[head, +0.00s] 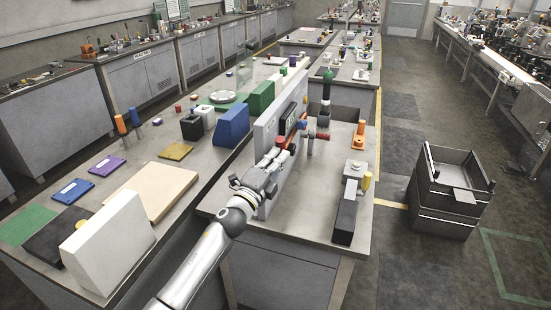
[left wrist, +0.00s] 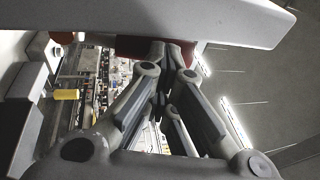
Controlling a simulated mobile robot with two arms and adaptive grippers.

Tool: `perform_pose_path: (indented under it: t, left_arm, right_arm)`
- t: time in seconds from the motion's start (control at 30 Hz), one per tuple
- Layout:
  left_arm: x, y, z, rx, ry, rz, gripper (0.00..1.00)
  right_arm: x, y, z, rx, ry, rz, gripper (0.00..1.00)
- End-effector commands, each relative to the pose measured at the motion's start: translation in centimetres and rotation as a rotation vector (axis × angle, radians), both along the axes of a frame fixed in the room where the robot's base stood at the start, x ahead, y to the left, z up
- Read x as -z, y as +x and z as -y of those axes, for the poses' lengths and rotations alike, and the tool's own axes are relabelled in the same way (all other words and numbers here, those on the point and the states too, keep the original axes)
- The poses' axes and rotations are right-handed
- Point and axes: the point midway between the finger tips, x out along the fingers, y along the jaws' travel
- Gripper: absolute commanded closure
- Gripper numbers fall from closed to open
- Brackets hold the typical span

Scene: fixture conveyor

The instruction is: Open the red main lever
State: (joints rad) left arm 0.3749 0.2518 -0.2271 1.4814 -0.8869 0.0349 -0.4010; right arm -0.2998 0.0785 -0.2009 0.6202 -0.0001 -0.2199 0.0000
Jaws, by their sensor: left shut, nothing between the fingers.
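A red handle (head: 322,136), which looks like the red main lever, sticks out to the right from the upright grey panel (head: 265,140) on the workbench. My left gripper (head: 286,146) is shut and empty, close to the panel and just left of the red handle. In the left wrist view, a red part (left wrist: 132,46) shows right behind the closed fingertips (left wrist: 168,52), under a pale grey bar. I cannot tell whether the fingertips touch it. My right gripper is not in view.
A blue knob (head: 302,125) sits beside the red handle. A dark post with a green top (head: 328,76) stands behind. A black-and-grey block (head: 346,218) with a yellow cylinder (head: 367,180) lies to the right. Stacked dark crates (head: 447,222) stand on the floor.

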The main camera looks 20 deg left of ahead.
Motion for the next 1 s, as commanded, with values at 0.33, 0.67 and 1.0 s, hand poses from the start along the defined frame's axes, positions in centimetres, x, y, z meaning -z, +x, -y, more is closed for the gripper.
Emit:
perform_pose_path:
  t: [0.33, 0.67, 1.0]
  left_arm:
    - [-0.7, 1.0, 0.1, 0.003, 0.001, 0.003, 1.0]
    - [-1.1, 1.6, 0.1, 0.003, 0.002, 0.003, 1.0]
    - [-1.2, 1.7, 0.1, 0.002, 0.001, 0.004, 1.0]
  right_arm:
    - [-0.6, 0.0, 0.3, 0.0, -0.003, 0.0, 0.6]
    - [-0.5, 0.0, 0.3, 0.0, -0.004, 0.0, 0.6]
    - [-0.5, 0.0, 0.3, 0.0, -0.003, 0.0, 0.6]
